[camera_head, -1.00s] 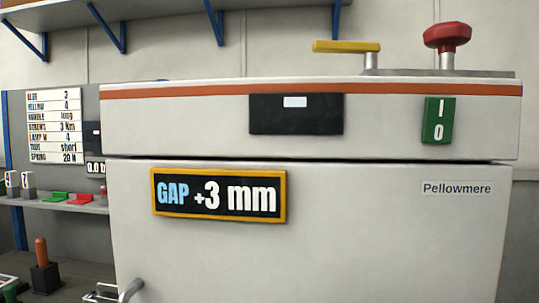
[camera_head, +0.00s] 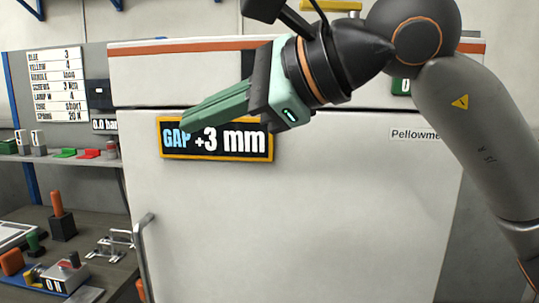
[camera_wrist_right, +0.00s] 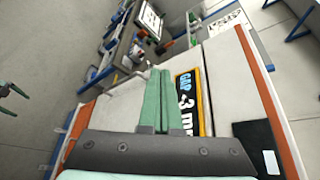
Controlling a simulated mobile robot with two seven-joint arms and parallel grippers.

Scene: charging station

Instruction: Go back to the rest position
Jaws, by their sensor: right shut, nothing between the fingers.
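My right gripper (camera_head: 187,126) reaches in from the right in the head view, its green fingers together and empty. Its fingertips are in front of the left part of the "GAP +3 mm" sign (camera_head: 255,140) and cover some of it; whether they touch it I cannot tell. In the right wrist view the closed fingers (camera_wrist_right: 159,72) point at the cabinet front beside the sign (camera_wrist_right: 187,95). A small green and dark shape at the left edge of that view looks like my left gripper (camera_wrist_right: 12,90); its jaw state is unclear.
The large white cabinet (camera_head: 290,220) with an orange stripe and a door handle (camera_head: 143,250) fills the middle. To its left are a bench (camera_head: 95,210) with a switch box (camera_head: 62,275) and small parts, a shelf (camera_head: 60,158) and a list board (camera_head: 58,85).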

